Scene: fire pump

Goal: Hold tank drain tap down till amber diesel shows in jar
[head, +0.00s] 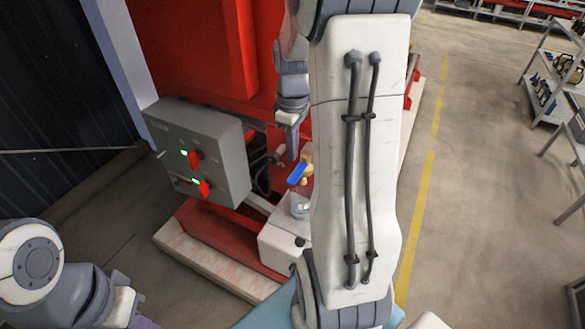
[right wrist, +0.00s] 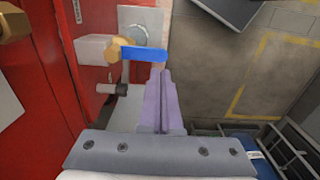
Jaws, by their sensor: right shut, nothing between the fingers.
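The drain tap has a brass body (head: 307,164) and a blue lever (head: 297,173), above a small clear jar (head: 300,206) on a white block. The jar looks pale; I cannot make out its contents. In the right wrist view the blue lever (right wrist: 143,54) reaches right from the brass body (right wrist: 114,52). My right gripper (right wrist: 159,72) is shut and empty, its fingertips at the lever's free end; I cannot tell if they touch. In the head view the right gripper (head: 292,146) is just above the tap. My left gripper (head: 143,322) is barely in frame at bottom left.
A grey control box (head: 197,150) with red switches and green lights stands left of the tap. The red tank (head: 190,50) rises behind. Shelves (head: 555,75) stand at right, with open floor (head: 470,180) before them. My right arm hides much of the centre.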

